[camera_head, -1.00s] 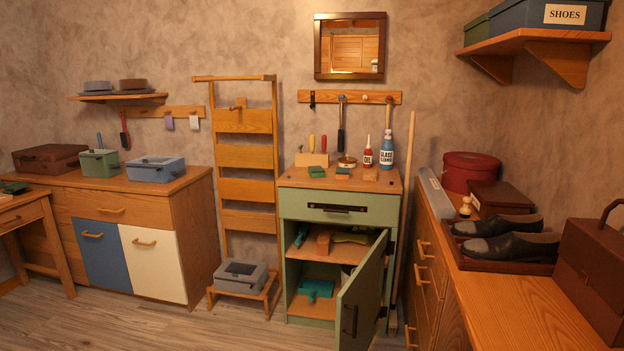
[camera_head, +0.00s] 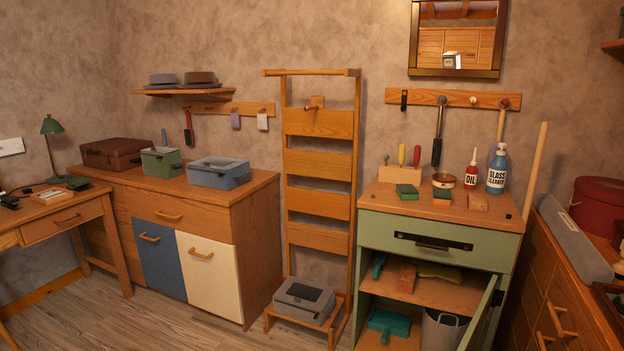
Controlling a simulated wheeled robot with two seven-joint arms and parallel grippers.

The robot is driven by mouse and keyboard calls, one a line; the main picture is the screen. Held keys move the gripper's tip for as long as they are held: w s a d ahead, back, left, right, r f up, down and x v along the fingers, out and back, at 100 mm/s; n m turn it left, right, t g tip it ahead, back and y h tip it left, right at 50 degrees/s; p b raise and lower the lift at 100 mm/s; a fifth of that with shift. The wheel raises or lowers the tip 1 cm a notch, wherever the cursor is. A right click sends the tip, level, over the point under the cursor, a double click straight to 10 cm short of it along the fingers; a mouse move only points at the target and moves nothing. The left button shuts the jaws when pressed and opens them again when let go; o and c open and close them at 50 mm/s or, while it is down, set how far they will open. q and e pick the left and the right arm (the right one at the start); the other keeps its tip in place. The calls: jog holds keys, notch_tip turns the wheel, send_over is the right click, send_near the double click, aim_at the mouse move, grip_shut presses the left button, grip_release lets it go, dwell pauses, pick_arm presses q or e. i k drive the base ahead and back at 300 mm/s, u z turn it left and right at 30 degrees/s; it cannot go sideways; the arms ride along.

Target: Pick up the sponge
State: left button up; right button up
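A brown block (camera_head: 406,277) also sits on the cabinet's upper inner shelf, beside a yellow-green cloth-like item (camera_head: 438,272) and a teal brush-like item (camera_head: 378,266). The cabinet's door (camera_head: 482,318) stands open at the right and hides part of the inside. Neither of my grippers is in view.
An oil bottle (camera_head: 471,169) and a glass cleaner bottle (camera_head: 496,170) stand at the cabinet top's back. A teal dustpan (camera_head: 388,322) and grey bucket (camera_head: 443,330) are below. A stepped wooden rack (camera_head: 318,168) stands left. Floor (camera_head: 160,325) is open at lower left.

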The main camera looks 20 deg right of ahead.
aim_at(406, 192)
jog(key=u, duration=0.2)
jog(key=i, duration=1.8)
jog(key=z, duration=0.3)
